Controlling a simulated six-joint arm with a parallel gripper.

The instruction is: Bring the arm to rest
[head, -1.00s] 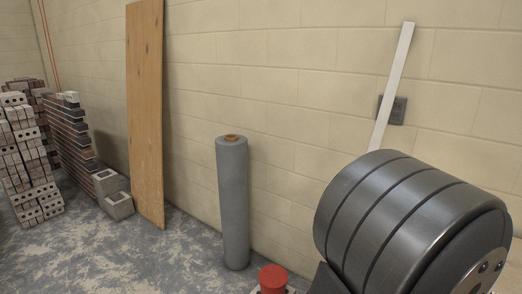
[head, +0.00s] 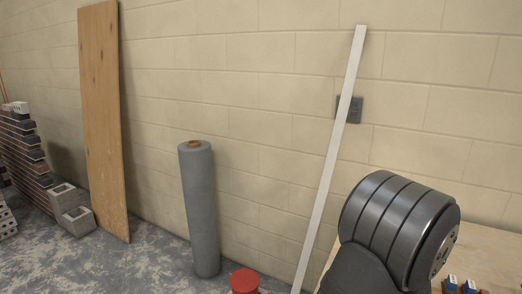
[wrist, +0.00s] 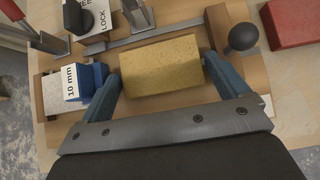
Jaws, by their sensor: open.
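My gripper (wrist: 162,68) shows in the wrist view, with its two blue fingers spread wide. A yellow block (wrist: 160,65) with a rough face lies on the wooden fixture (wrist: 185,106) in the gap ahead of and between the fingers. The fingers stand on either side of it; I cannot tell how far above the fixture they are. In the head view my dark arm link fills the lower right, and my gripper is out of that view.
Beside the fingers are a blue block labelled "10 mm" (wrist: 84,82), a black ball knob (wrist: 243,37) and a red block (wrist: 294,22). A grey roll (head: 199,215), plywood sheet (head: 102,120) and white strip (head: 335,140) stand by the wall. The tabletop (head: 490,245) shows at right.

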